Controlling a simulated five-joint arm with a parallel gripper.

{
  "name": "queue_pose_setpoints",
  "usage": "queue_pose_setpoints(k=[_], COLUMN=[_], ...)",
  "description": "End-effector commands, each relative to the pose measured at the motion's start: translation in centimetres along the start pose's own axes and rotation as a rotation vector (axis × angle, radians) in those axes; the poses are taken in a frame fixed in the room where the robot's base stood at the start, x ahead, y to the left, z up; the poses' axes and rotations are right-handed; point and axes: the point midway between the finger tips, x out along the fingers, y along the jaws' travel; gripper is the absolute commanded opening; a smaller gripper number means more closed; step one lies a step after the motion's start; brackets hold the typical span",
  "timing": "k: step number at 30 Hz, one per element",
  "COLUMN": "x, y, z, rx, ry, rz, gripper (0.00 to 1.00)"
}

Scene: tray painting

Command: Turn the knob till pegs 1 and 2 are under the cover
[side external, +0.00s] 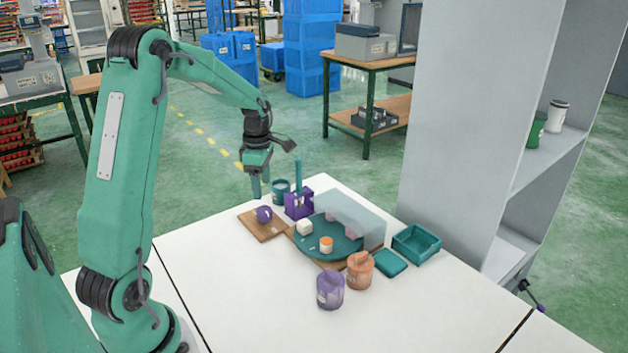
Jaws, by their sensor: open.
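The purple knob (264,214) sits on a wooden board (251,224) at the left of the work. My gripper (260,190) is open and points down just above the knob; I cannot tell whether its fingertips touch it. A teal disc (316,246) lies to the right of the knob. A white block (304,227) and an orange-and-white peg (326,244) stand on its near part, outside the see-through cover (362,220). Pinkish pegs (351,232) show through the cover, over the disc's far part. I cannot read any peg numbers.
A purple holder (299,204) with a teal upright and a teal cup (281,190) stand behind the knob. A purple jar (330,290) and an orange jar (360,270) stand in front. A teal tray (417,243) and teal lid (389,262) are at right.

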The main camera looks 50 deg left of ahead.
Motion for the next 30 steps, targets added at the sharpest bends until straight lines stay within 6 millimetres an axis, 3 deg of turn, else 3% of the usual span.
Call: queue_pose_setpoints(k=[11, 30], x=[0.8, 7.4], y=[0.0, 0.0], z=[-0.1, 0.0], rx=[-0.007, -0.005], ry=[0.001, 0.001], rz=[-0.004, -0.003], gripper=[0.62, 0.62])
